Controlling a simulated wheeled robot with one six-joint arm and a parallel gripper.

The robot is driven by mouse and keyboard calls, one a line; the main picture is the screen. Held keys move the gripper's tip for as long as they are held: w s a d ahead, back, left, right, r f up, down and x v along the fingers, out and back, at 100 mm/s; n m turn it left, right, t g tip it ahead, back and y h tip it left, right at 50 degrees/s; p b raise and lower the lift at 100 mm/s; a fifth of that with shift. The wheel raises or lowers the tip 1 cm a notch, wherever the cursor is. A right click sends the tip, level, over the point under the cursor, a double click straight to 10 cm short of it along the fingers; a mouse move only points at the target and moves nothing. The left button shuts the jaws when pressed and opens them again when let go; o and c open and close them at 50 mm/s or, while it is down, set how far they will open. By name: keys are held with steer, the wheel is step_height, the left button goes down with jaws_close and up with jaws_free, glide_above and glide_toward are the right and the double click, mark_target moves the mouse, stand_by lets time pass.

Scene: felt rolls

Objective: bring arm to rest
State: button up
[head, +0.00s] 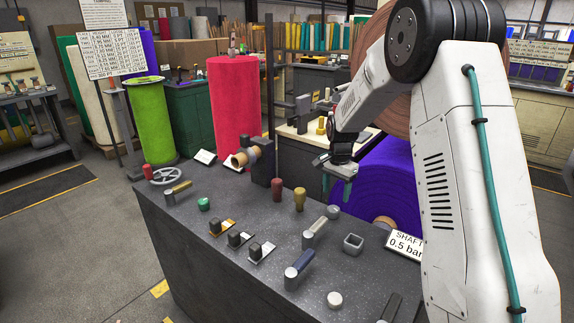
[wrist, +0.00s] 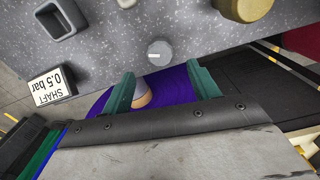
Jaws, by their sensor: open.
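My arm shows large at the right of the head view, bent over the far right part of a dark grey bench top (head: 190,225). My gripper (head: 341,180) is above the bench's far edge and holds nothing. In the wrist view my gripper (wrist: 163,90) shows two green fingers spread wide, with a purple roll (wrist: 175,82) and its pale core below and between them. A small grey knob (wrist: 159,53) stands on the bench just beyond the fingertips. The purple roll (head: 385,190) also shows in the head view, behind the bench.
Levers, knobs and a handwheel (head: 168,175) stand on the bench. A square grey socket (head: 353,243) and a "SHAFT 0.5 bar" sign (head: 404,245) are near my arm. A red roll (head: 234,105) and a green roll (head: 151,120) stand behind.

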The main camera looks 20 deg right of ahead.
steer(key=s+a+r+n, duration=0.4)
steer(key=s+r, duration=0.2)
steer(key=s, duration=0.7)
steer(key=s+a+r+n+t, duration=0.1)
steer(key=s+a+r+n, duration=0.3)
steer(key=s, duration=1)
steer(key=s+a+r+n, duration=0.4)
steer(key=s+r, duration=0.4)
steer(key=s, duration=0.5)
steer(key=shift+s+a+r+n, duration=0.15)
steer(key=shift+a+r+n, duration=0.2)
steer(key=shift+a, duration=0.55)
